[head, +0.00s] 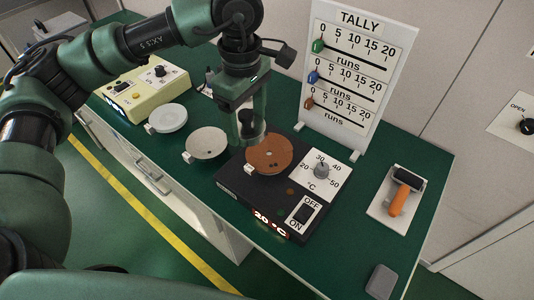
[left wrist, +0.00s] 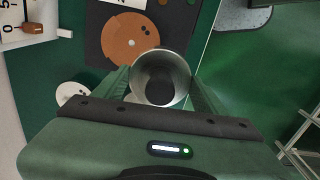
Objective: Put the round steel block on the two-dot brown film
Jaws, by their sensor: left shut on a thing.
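My left gripper (head: 250,122) is shut on the round steel block, a shiny cylinder that shows clearly between the fingers in the left wrist view (left wrist: 160,78). In the head view the fingers hide most of the block. The gripper points down at the back left edge of a round brown film (head: 270,154). The brown film also shows in the left wrist view (left wrist: 130,38), partly covered by the block. It lies on a black hot plate (head: 232,185) and has a small white tab at its front left. I cannot tell its dot count or whether the block touches it.
Two pale round plates (head: 206,143) (head: 172,117) lie left of the hot plate. A cream control box (head: 140,95) is farther left. A tally board (head: 358,70) stands close behind. An orange-handled roller (head: 400,198) and a grey block (head: 381,281) are at the right.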

